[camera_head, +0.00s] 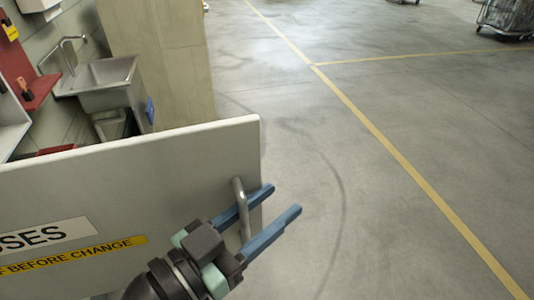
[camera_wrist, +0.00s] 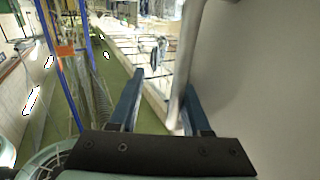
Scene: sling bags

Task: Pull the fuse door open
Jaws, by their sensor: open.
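The fuse door (camera_head: 150,195) is a pale grey panel at the lower left of the head view, with a white label ending in "SES" and a yellow strip. It also fills the right of the wrist view (camera_wrist: 255,70). Its metal bar handle (camera_head: 239,198) stands upright near the door's right edge and also shows in the wrist view (camera_wrist: 184,60). My gripper (camera_head: 286,198) is open, its blue fingers on either side of the handle. In the wrist view, the handle lies close to the right finger, which is on the door side. Contact cannot be told. The door's hinge is hidden.
A metal sink (camera_head: 105,82) and a beige partition (camera_head: 165,60) stand behind the door. Red shelving (camera_head: 25,75) is at the far left. The concrete floor (camera_head: 400,130) to the right is clear, with yellow lines. A wire cart (camera_head: 507,18) stands far off.

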